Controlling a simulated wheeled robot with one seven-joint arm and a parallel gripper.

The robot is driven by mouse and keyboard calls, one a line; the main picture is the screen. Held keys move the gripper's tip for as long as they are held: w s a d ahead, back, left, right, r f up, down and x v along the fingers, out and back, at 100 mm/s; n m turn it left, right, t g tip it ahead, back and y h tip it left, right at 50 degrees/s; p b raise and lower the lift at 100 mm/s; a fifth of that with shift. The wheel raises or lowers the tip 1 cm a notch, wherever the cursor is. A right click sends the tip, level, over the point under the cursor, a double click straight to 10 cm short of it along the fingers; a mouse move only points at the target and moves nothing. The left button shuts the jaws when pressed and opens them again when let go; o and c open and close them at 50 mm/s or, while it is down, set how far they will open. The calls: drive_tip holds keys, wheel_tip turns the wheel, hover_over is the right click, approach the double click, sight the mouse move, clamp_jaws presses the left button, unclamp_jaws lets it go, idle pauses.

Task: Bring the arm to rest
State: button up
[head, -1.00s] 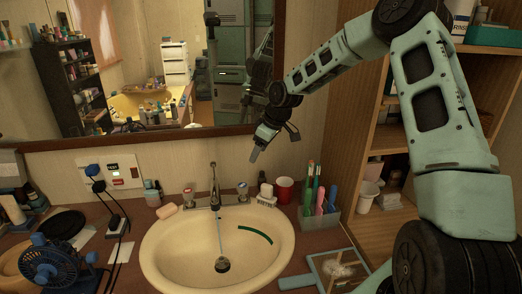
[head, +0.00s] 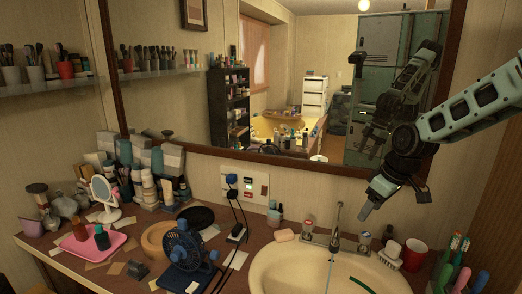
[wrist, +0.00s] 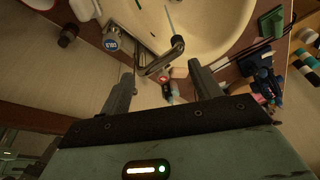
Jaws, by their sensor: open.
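My gripper (head: 372,208) hangs at the end of my arm at the right of the head view, above the back rim of the sink and in front of the mirror. Its fingers point down and to the left. In the wrist view the two fingers of my gripper (wrist: 160,78) stand apart with nothing between them. The cream sink (head: 282,275) and its metal faucet (head: 336,222) lie below the gripper, and I see no contact with them.
The mirror (head: 190,100) reflects my arm. A red cup (head: 414,255) and toothbrushes (head: 460,250) stand right of the sink. A blue fan (head: 186,250), a pink tray (head: 85,248) and several bottles crowd the counter at left. Open air surrounds the gripper.

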drive_tip(key=s+a+r+g, duration=0.1)
drive_tip(key=s+a+r, duration=0.2)
drive_tip(key=s+a, duration=1.05)
drive_tip(key=s+a+h, duration=0.1)
drive_tip(key=s, duration=0.9)
drive_tip(key=s+a+g, duration=0.1)
drive_tip(key=s+a, duration=0.1)
drive_tip(key=s, duration=0.9)
drive_tip(key=shift+s+a+r+h, duration=0.25)
drive_tip(key=shift+a+r+h, duration=0.05)
drive_tip(key=shift+r+h, duration=0.1)
drive_tip(key=shift+d, duration=0.1)
